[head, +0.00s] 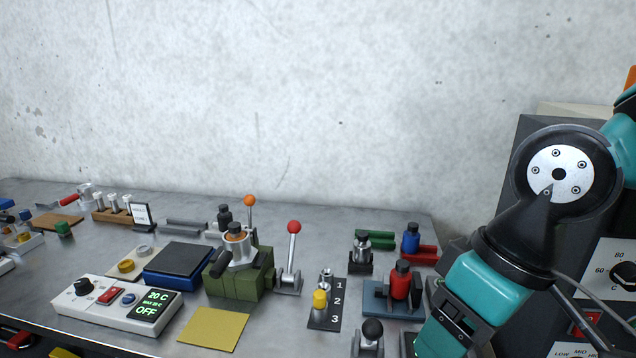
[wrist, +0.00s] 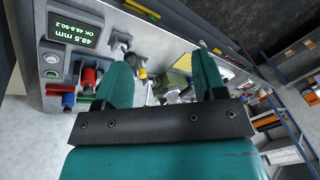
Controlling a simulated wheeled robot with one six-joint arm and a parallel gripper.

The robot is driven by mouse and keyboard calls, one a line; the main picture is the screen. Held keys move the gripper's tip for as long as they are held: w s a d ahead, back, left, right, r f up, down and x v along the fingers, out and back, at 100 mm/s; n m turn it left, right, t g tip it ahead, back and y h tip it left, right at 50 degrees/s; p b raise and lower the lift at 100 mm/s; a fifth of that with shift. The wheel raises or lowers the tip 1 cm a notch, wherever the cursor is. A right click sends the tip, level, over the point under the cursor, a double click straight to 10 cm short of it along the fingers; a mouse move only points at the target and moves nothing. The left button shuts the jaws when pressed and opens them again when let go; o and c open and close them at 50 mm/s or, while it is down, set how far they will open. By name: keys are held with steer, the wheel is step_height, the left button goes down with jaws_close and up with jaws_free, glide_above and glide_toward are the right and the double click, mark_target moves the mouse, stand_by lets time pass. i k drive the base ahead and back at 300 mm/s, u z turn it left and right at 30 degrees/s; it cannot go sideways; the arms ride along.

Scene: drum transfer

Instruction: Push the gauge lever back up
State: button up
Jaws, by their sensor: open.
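In the wrist view a dark display (wrist: 73,32) reads 49.5 mm, with OK 49.8-50.2 under it. A short lever with a dark knob (wrist: 121,41) stands near it, close to my left finger; it looks like the gauge lever, but its tilt is hard to tell. In the head view a black-knobbed lever (head: 371,329) at the bottom edge is probably the same one. My gripper (wrist: 162,60) is open with nothing between its teal fingers, which reach over the bench. In the head view the gripper is out of frame, below the lower right.
Near the lever stand a red bottle (head: 401,281), a blue bottle (head: 411,239) and a numbered block (head: 324,310). A red-knobbed lever (head: 293,228) and a green fixture (head: 238,283) stand further left. A dark cabinet with a dial (head: 624,275) is at the right.

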mark_target(372, 330)
steer(key=z, duration=1.65)
steer(key=k, duration=1.1)
steer(key=u, duration=1.15)
